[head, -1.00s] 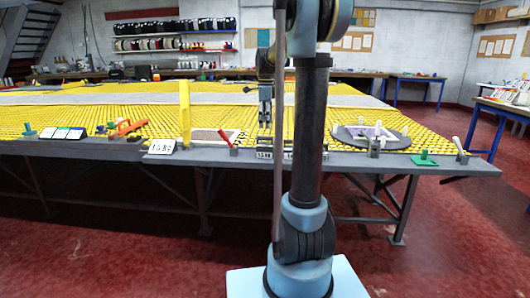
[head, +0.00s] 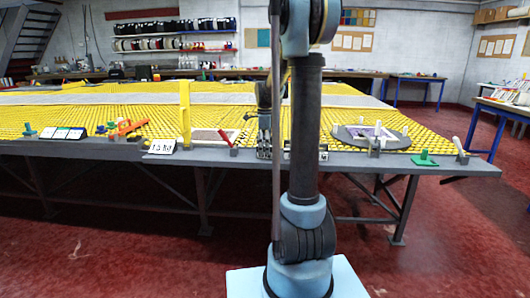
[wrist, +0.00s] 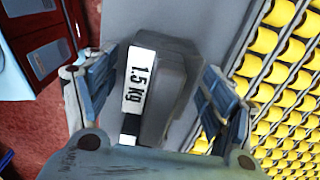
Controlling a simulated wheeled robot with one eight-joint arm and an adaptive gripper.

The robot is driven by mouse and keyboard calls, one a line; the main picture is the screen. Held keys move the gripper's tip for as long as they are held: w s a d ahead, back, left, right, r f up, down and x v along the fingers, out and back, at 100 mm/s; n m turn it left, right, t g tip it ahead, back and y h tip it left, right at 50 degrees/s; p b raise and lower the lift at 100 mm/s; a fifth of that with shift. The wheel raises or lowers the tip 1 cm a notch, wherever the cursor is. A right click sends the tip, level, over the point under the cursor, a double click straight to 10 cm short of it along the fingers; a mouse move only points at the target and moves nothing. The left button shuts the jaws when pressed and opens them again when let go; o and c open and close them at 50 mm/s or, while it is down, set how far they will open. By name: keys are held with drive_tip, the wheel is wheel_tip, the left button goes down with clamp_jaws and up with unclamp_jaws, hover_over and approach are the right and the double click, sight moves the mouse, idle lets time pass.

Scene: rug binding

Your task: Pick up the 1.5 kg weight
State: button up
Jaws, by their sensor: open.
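The 1.5 kg weight (wrist: 168,85) is a dark grey block with a white label reading "1.5 kg". In the wrist view it lies between the two fingers of my gripper (wrist: 153,95), which is open. I see a gap on the right side of the block; the left finger is close to the label side. In the head view my gripper (head: 264,140) points down over the front edge of the table, right at the small labelled blocks there. My arm partly hides this spot, and I cannot tell contact from there.
The grey front rail (head: 230,157) borders a table covered in yellow ribbed material. A white label card (head: 161,146), a yellow upright piece (head: 185,112) and a red-handled lever (head: 227,140) stand to the left. A round grey plate (head: 371,137) and a green piece (head: 425,159) lie to the right.

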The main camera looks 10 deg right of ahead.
drive_tip(key=shift+f, duration=0.45)
clamp_jaws()
drive_tip(key=shift+r, duration=0.15)
